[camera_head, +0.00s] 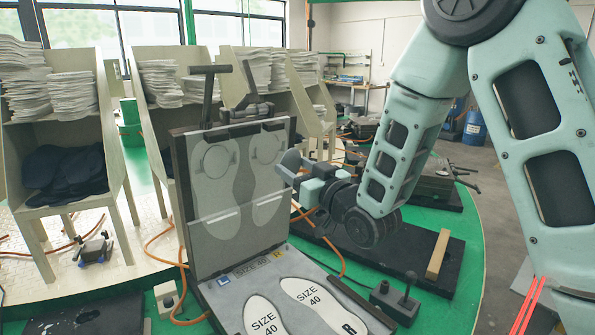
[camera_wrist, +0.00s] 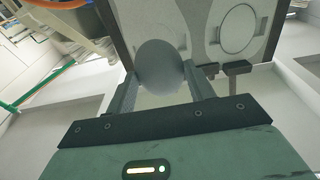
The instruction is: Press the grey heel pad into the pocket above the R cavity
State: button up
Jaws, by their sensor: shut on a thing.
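The grey heel pad (camera_wrist: 160,66) is a round disc held between the two fingers of my gripper (camera_wrist: 161,88), which is shut on it. In the head view my gripper (camera_head: 290,172) is at the right edge of the upright mould lid (camera_head: 210,263). The lid has two foot-shaped cavities, each with a round pocket above. The R cavity (camera_head: 268,205) is on the right, and its pocket (camera_head: 266,143) looks empty. In the wrist view the pad stands in front of the lid and overlaps one pocket's outline. I cannot tell the gap between pad and lid.
Dark clamps and a handle (camera_head: 208,90) stand at the lid's top edge. The lower plate holds insoles marked SIZE 40 (camera_head: 310,297). A lever box (camera_head: 395,300) stands to the right on the green carousel, with orange hoses around. Racks (camera_head: 60,120) of insoles stand behind.

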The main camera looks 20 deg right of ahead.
aim_at(268, 149)
jog(key=shift+b+x, duration=0.65)
jog(key=shift+x, duration=3.75)
jog(key=o, duration=0.8)
